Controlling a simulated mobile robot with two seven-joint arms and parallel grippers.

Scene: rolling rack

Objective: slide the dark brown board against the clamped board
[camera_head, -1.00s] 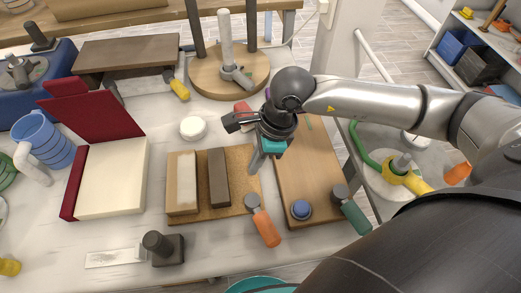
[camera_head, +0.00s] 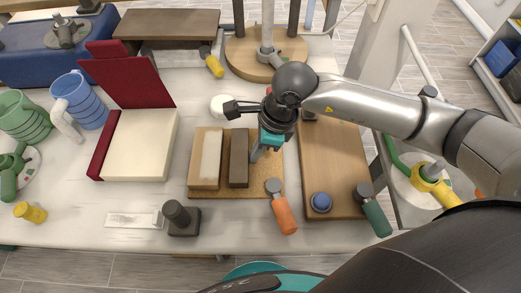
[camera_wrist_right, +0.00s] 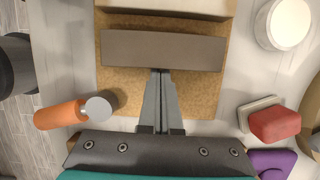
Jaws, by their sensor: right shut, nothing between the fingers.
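The dark brown board (camera_head: 238,158) lies on a cork mat (camera_head: 262,185), to the right of the pale board (camera_head: 206,158). A narrow strip of cork shows between the two boards. No clamp is visible on the pale board. My right gripper (camera_head: 256,156) is shut and empty, low at the right side of the dark board. In the right wrist view, its fingertips (camera_wrist_right: 160,72) meet the near long edge of the dark board (camera_wrist_right: 163,50), close to its middle; contact is likely but not certain. The pale board (camera_wrist_right: 175,5) is cut off at the top there. My left gripper is out of view.
An orange-handled tool (camera_head: 284,215) lies at the mat's lower right corner. A wooden board (camera_head: 335,165) with a blue knob (camera_head: 321,202) is to the right. A white disc (camera_head: 224,106) sits behind the mat. A dark-knobbed block (camera_head: 183,218) stands in front.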

